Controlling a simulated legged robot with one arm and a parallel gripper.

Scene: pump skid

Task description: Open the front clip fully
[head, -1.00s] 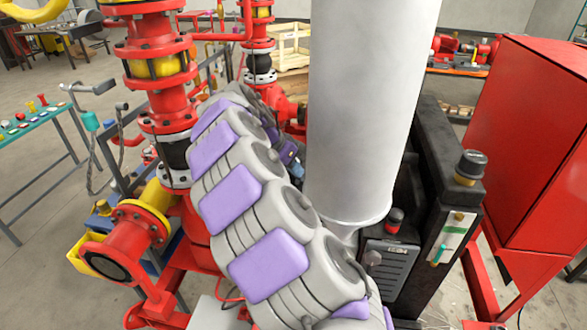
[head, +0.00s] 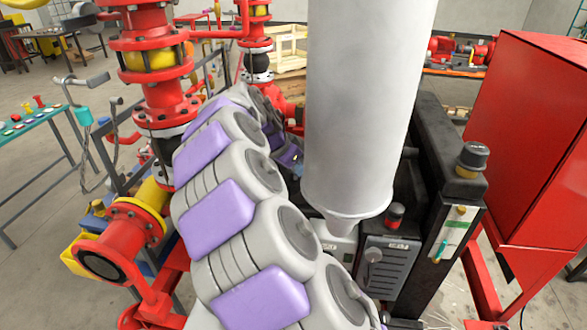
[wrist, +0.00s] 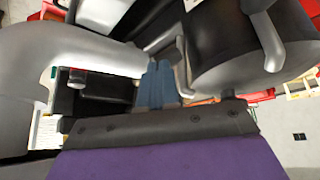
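In the wrist view, a dark cylindrical housing with silver ends (wrist: 225,50) lies at the upper right. A grey curved lever (wrist: 266,38), which looks like a clip, stands out from its right part. A second grey lever (wrist: 183,65) shows at its left end. I cannot tell which is the front clip. My gripper's blue fingers (wrist: 158,84) are close together beside the left lever; contact is unclear. In the head view my gripper (head: 290,156) is small and partly hidden by my arm, left of the white column, and the clip cannot be made out.
A thick white column (head: 362,110) stands close to the right of my arm. A black unit with a grey panel (head: 388,268) is at its foot. Red piping with flanges (head: 155,85) stands on the left, and a large red cabinet (head: 530,150) on the right.

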